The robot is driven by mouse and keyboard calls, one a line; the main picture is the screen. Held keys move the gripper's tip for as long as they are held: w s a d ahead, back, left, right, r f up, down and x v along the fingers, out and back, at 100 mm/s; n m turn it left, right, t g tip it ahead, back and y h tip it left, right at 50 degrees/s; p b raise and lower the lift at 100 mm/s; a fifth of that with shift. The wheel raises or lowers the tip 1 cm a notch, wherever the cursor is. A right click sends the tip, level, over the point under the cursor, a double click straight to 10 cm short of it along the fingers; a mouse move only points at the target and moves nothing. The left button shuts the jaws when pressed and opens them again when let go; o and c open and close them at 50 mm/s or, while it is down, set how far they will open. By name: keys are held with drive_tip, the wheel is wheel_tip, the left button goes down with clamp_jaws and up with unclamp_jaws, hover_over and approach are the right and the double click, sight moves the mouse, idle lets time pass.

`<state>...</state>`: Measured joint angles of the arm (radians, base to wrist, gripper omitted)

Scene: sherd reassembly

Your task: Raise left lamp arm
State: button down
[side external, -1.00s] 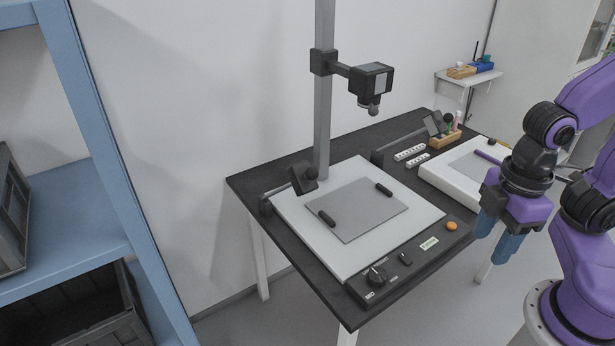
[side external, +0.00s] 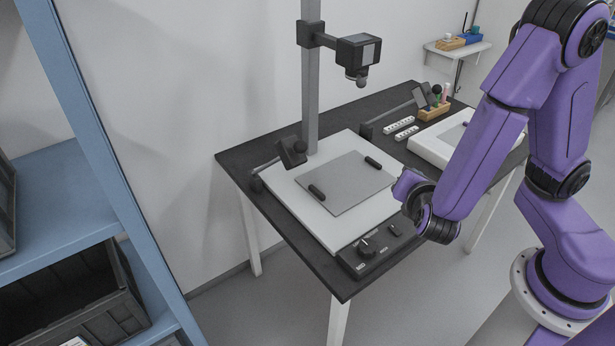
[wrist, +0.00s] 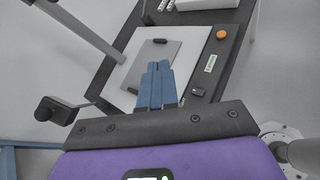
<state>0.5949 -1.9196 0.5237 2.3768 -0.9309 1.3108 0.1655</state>
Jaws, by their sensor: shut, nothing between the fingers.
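The left lamp has a dark square head (side external: 291,152) on a short arm, low beside the column at the left edge of the copy stand's white board (side external: 340,225). A dark lamp head on an arm also shows at the left of the wrist view (wrist: 48,109); it looks like the same lamp. My gripper's blue fingers (wrist: 157,82) are together and empty, over the board's front part in the wrist view. They are apart from the lamp, which is off to their left. In the side view my wrist hides the fingers.
A grey column (side external: 311,85) carries a camera (side external: 358,55) above the board. A control panel (side external: 375,250) lines the board's front. A right lamp (side external: 423,98), a wooden holder (side external: 434,110) and a white box (side external: 440,145) stand right. A blue shelf (side external: 60,200) is at left.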

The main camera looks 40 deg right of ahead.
drive_tip(key=w+a+f+n+t+y, duration=0.2)
drive_tip(key=a+f+n+t+y, duration=0.25)
drive_tip(key=a+n, duration=0.25)
drive_tip(key=w+a+f+n+t+y, duration=0.2)
drive_tip(key=a+f+n+t+y, duration=0.1)
drive_tip(key=a+n+t+y, duration=0.3)
drive_tip(key=w+r+g, duration=0.1)
drive_tip(key=w+r, duration=0.2)
drive_tip(key=w, duration=1)
drive_tip(key=shift+a+n+h, duration=0.25)
drive_tip(key=shift+n+h, duration=0.05)
drive_tip(key=shift+h, duration=0.05)
drive_tip(key=shift+r+g, duration=0.15)
drive_tip(key=shift+g, duration=0.1)
